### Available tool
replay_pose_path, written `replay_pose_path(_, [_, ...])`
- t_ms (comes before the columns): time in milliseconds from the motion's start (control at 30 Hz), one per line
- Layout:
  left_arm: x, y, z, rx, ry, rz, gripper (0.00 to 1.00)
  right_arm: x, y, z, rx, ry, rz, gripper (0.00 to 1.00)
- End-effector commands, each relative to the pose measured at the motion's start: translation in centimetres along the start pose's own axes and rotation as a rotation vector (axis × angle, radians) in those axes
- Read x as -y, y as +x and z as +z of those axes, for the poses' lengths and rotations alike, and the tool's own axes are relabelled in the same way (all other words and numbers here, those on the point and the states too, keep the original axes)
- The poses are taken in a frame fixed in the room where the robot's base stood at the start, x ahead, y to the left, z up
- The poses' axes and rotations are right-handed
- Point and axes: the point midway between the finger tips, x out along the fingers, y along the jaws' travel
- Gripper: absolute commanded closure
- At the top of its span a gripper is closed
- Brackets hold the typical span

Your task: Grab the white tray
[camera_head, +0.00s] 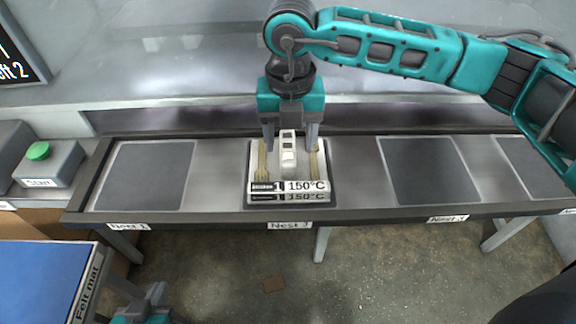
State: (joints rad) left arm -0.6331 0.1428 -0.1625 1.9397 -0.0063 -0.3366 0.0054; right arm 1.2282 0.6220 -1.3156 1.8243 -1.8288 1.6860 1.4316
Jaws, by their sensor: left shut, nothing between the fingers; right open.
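The white tray (262,196) sits on the middle dark pad of the bench, above the "Nest 2" label. Its front carries a "1 150°C" label. A white upright handle (288,158) stands at its centre, with pale wooden utensils (262,160) on both sides. My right gripper (290,143) points down over the tray, open, with one finger on each side of the handle and visible gaps to it. My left gripper (152,296) is low at the bottom left, below the bench, away from the tray and shut; it is partly cut off by the frame edge.
Empty dark pads lie on the bench at left (146,175) and right (430,170), with another at far right. A box with a green start button (38,151) stands at left. A blue felt mat (40,280) is at lower left. A raised dark rim edges the bench.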

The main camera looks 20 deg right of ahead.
Motion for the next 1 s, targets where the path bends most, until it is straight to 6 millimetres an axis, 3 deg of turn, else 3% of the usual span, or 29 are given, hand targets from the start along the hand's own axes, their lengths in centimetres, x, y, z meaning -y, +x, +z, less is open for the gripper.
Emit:
replay_pose_path(333, [0.1,-0.1,-0.9,-0.009,0.001,-0.001,1.0,-0.3,4.5,-0.4,-0.003,0.0,-0.001,0.38])
replay_pose_path(667, [0.1,0.0,-1.2,-0.016,0.003,-0.001,1.0,-0.3,5.2,-0.4,-0.001,-0.001,0.0,0.39])
replay_pose_path(1000, [0.1,-0.1,-1.0,-0.011,0.002,-0.001,1.0,-0.3,5.2,-0.4,-0.001,-0.001,0.0,0.72])
